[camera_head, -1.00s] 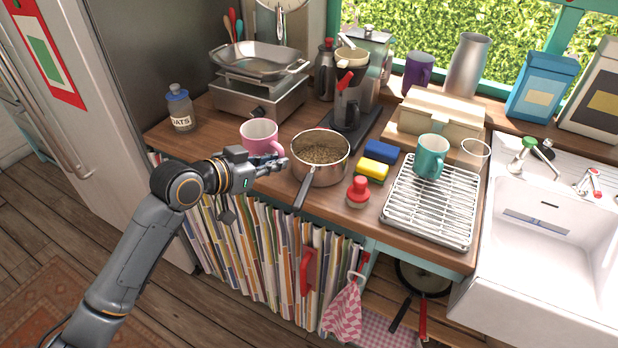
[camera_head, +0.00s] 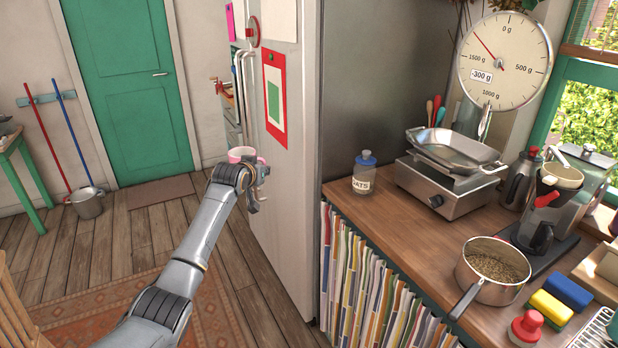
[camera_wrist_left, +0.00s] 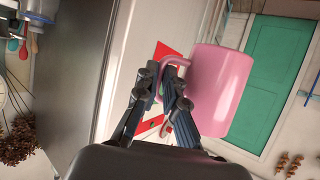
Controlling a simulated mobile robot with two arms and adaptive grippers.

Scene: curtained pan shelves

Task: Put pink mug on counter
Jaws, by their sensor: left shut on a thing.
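The pink mug (camera_head: 242,154) is held in the air in front of the fridge, partly hidden behind my left gripper (camera_head: 259,183) in the head view. In the left wrist view, my left gripper (camera_wrist_left: 162,84) is shut on the handle of the pink mug (camera_wrist_left: 222,90), whose body is to the right of the fingers. The wooden counter (camera_head: 392,222) is to the right of the mug, beyond the fridge side. My right gripper is in neither view.
An oats jar (camera_head: 365,173), a scale (camera_head: 447,185), a pot of grain (camera_head: 491,270) and sponges (camera_head: 551,307) stand on the counter. The fridge (camera_head: 297,190) is beside it. There is bare counter in front of the jar and scale.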

